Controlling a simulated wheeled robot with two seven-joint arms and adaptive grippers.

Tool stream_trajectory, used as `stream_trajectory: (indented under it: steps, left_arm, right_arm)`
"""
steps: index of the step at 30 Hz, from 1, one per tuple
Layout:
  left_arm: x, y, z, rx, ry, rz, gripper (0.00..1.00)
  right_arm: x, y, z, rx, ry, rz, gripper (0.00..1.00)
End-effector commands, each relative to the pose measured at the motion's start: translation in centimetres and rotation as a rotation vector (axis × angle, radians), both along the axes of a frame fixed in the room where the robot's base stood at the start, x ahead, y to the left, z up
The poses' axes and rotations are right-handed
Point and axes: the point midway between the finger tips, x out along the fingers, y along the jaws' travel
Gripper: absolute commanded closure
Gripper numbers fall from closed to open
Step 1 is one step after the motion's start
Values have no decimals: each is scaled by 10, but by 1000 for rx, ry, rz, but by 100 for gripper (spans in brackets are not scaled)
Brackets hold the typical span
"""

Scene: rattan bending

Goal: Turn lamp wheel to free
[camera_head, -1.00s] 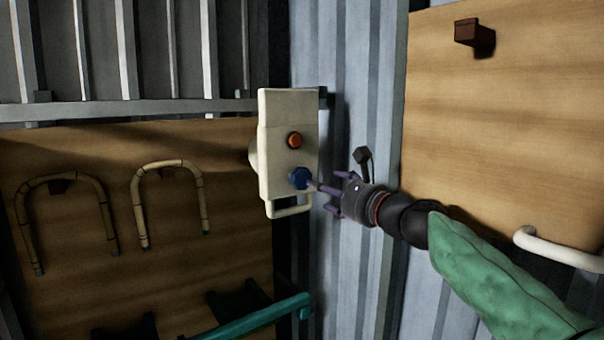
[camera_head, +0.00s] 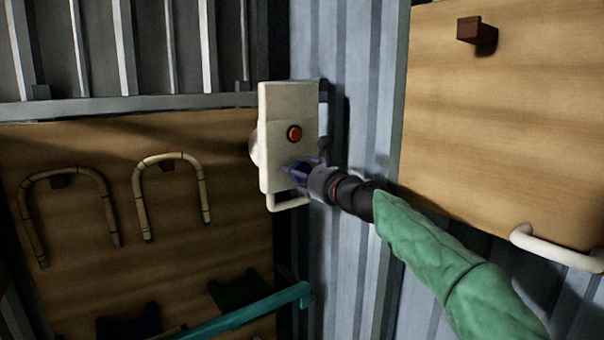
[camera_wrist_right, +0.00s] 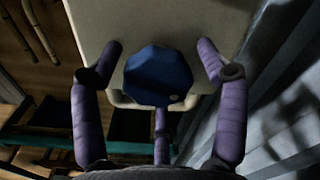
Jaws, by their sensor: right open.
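The lamp wheel is a dark blue faceted knob (camera_wrist_right: 158,75) on the front of a cream wall box (camera_head: 288,108). In the head view the knob is mostly hidden behind my right gripper (camera_head: 300,171). In the right wrist view the purple fingers of my right gripper (camera_wrist_right: 160,80) stand spread around the knob, one on each side and one below. Gaps show between the side fingers and the knob, so the gripper is open and not closed on it. A small pale mark shows on the knob's lower right. My left gripper is not in view.
A red button (camera_head: 294,133) sits above the knob on the box, and a cream loop handle (camera_head: 288,203) hangs at its bottom. Bent rattan canes (camera_head: 172,160) hang on the left wooden board. A wooden panel with a white handle (camera_head: 556,247) stands at right.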

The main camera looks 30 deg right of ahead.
Motion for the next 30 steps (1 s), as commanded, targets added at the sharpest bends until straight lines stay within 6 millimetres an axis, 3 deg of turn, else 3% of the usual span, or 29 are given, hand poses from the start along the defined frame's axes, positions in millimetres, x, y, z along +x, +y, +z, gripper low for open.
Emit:
stream_trajectory:
  steps: [2,3,8,9,30]
  left_arm:
    - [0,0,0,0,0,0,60]
    - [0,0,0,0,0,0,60]
    - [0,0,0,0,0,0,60]
    - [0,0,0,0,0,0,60]
    - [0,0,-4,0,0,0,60]
  right_arm:
    - [0,0,0,0,0,0,26]
    - [0,0,0,0,0,0,31]
    - [0,0,0,0,0,0,76]
    - [0,0,0,0,0,-1,80]
    - [0,-1,-2,-72,-3,-1,81]
